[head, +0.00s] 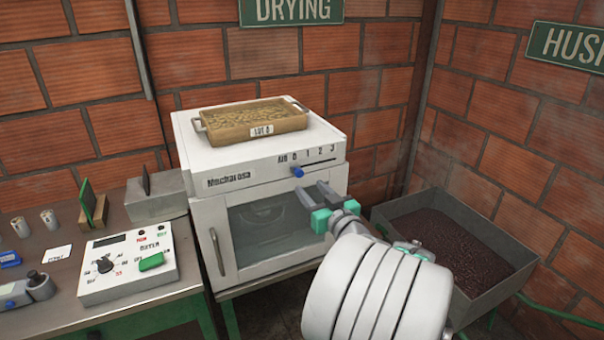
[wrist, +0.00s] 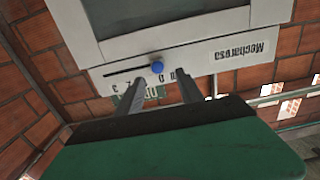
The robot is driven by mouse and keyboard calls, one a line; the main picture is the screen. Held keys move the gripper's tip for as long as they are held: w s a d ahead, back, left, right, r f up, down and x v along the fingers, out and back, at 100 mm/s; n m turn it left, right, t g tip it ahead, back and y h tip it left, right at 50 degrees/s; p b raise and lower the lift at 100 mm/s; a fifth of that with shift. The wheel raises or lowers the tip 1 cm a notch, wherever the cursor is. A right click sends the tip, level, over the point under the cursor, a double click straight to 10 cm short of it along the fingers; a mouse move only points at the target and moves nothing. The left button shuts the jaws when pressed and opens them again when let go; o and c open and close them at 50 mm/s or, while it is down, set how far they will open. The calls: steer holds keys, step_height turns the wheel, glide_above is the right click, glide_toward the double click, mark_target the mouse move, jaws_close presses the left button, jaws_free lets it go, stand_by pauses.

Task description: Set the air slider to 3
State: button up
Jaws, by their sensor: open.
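The air slider has a blue knob (head: 297,171) on the upper front of the white Mecharosa dryer (head: 210,166). The knob is at the left end of its dark slot, near the 0 of the printed scale (head: 308,155) that reads Air 0 1 2 3. In the wrist view, which is upside down, the blue knob (wrist: 157,67) sits at the right end of the slot. My gripper (head: 310,191) is open and empty, just below and right of the knob. In the wrist view, the knob appears just beyond the two fingertips, apparently untouched.
A tray (head: 245,125) labelled Lot B lies on the dryer's top. A metal bin (head: 440,205) of dark beans stands at the right. The table at left holds a white meter (head: 125,265), a grey stand and small items. Brick walls close the corner behind.

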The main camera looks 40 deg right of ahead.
mark_target(300, 173)
steer(key=p+x, duration=0.1)
steer(key=x, duration=0.2)
steer(key=p+x, duration=0.1)
steer(key=x, duration=0.3)
steer(key=shift+w+d+r, duration=0.2)
steer(key=shift+w+d, duration=0.05)
steer(key=shift+d, duration=0.05)
steer(key=shift+c, duration=0.5)
jaws_close()
stand_by(0.5)
